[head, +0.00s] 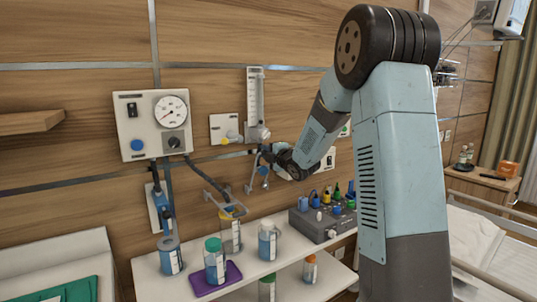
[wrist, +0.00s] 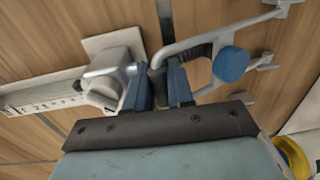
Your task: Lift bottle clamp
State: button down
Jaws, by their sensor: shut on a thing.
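The bottle clamp (wrist: 190,42) is a pale grey metal frame with a round blue knob, seen at the upper right of the wrist view. In the head view the clamp (head: 254,181) hangs below my gripper, in front of the wooden wall. My gripper (head: 268,156) reaches in from the right at the wall. In the wrist view my gripper (wrist: 160,85) has its two blue fingers on either side of the clamp's dark grey end and is shut on it. The fingers partly hide that end. I cannot tell whether the clamp still touches its wall mount.
A flowmeter (head: 255,100) is on the wall close to my gripper, also in the wrist view (wrist: 105,85). A gauge panel (head: 152,122) is to the left. Below, a white shelf (head: 262,270) carries several bottles, a purple tray (head: 215,280) and a grey box (head: 318,225).

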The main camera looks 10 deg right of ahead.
jog(key=shift+w+a+r, duration=0.1)
jog(key=shift+w+a, duration=0.1)
jog(key=shift+w, duration=0.25)
jog(key=shift+w+a+r, duration=0.1)
jog(key=shift+w+a, duration=0.05)
jog(key=shift+w, duration=0.3)
jog(key=c, duration=1.1)
grip_release()
jog(key=shift+s, duration=0.1)
